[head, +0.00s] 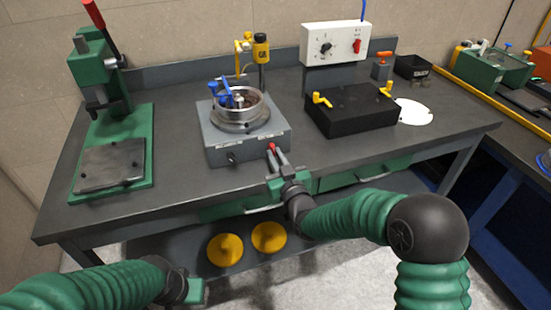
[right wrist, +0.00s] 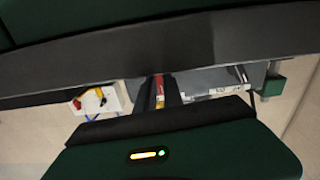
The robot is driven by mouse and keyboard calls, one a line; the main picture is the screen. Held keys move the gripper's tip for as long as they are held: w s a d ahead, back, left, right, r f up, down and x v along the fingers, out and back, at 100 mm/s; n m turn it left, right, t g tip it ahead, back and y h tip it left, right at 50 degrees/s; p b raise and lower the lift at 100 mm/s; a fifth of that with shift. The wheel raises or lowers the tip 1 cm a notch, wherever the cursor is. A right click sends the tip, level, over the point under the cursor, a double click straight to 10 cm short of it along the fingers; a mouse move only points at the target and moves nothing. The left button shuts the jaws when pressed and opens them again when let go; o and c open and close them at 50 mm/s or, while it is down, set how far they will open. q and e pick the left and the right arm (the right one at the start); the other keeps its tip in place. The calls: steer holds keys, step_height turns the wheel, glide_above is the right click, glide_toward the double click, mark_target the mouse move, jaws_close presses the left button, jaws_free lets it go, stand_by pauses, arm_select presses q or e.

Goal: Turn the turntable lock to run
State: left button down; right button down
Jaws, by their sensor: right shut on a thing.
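The turntable (head: 240,108) is a round metal bowl on a grey box (head: 222,146), with blue parts inside it. A small red lock handle (head: 271,147) shows at the box's front right, and in the right wrist view it is a red piece (right wrist: 159,82) between the fingers. My right gripper (head: 278,156) is shut on the red handle, its fingers partly covering it. Pale labels flank a dark knob (head: 232,158) on the box's front; their text is too small to read. My left gripper (head: 194,289) is low in front of the bench, away from the box; its fingers are unclear.
A green press (head: 103,70) stands at the left of the bench. A black block (head: 350,112) with yellow clamps and a white disc (head: 413,112) are at the right. A white control box (head: 336,44) is behind. Two yellow discs (head: 225,250) lie on the lower shelf.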

steer(key=m, duration=0.2)
steer(key=f+m, duration=0.1)
steer(key=shift+s+a+m+b, duration=0.1)
steer(key=shift+s+m+b, duration=0.05)
steer(key=shift+m+b, duration=0.2)
steer(key=shift+m, duration=1.65)
steer(key=c, duration=1.5)
jaws_free()
steer(key=shift+r, duration=0.25)
steer(key=shift+o, duration=0.2)
steer(key=shift+r, duration=0.1)
